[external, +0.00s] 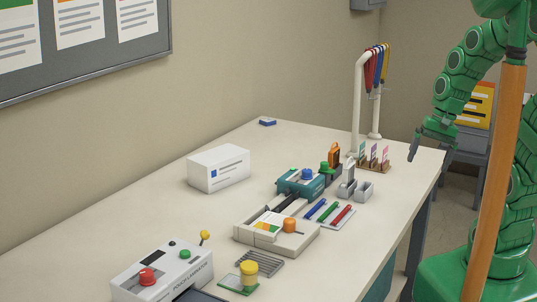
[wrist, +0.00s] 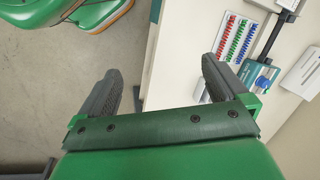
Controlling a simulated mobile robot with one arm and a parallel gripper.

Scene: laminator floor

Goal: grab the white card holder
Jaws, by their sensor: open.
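No piece is clearly recognisable as the white card holder. A wooden rack (external: 374,168) near the table's far right end holds a few upright pale cards or holders (external: 373,154) with coloured marks, too small to read. Beside it are small light grey-white open bins (external: 364,191). My gripper (external: 430,152) is open and empty, pointing down by the table's right edge, right of the rack. In the wrist view my gripper (wrist: 160,76) has its fingers wide apart over the table edge and floor, with nothing between them; the rack is not recognisable there.
A white stand (external: 357,105) with hanging coloured lanyards rises behind the rack.

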